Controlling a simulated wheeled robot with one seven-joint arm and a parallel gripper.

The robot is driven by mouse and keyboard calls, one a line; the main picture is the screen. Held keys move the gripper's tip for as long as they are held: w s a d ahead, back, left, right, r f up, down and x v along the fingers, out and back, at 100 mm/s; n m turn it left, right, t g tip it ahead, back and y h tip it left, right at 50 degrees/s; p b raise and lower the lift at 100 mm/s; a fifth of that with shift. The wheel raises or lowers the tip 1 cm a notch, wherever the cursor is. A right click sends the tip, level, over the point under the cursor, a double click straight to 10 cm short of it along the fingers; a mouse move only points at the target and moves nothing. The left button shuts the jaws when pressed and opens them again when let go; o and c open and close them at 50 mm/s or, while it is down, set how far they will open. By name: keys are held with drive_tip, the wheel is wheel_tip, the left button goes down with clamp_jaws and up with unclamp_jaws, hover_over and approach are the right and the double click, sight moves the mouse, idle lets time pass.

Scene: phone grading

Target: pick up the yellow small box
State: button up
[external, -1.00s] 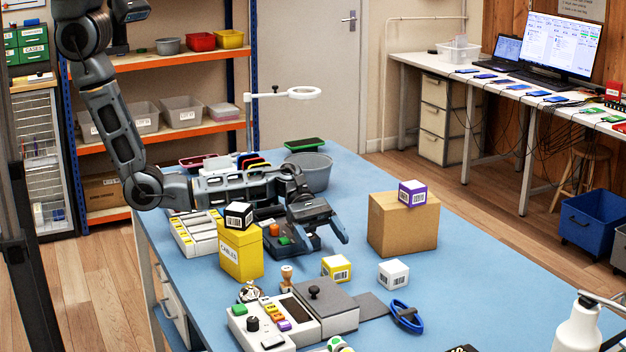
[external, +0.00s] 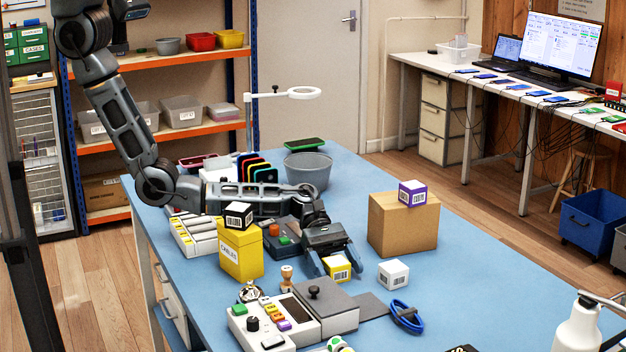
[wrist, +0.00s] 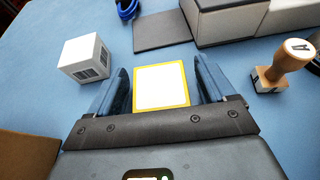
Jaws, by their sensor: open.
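In the external view my gripper (external: 335,272) is low over the table, with a finger on each side of the box. The jaws are open, and a gap shows between the box and the fingers in the wrist view. Part of the box is hidden behind the gripper.
A white small box (external: 393,273) stands just right of the gripper. A cardboard box (external: 403,228) with a purple box (external: 412,193) on top is behind it. A wooden stamp (external: 287,277), a grey scale-like device (external: 325,312) and a yellow cables box (external: 240,255) are near.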

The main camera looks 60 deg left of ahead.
drive_tip(key=c, duration=1.1)
drive_tip(key=shift+r, duration=0.1)
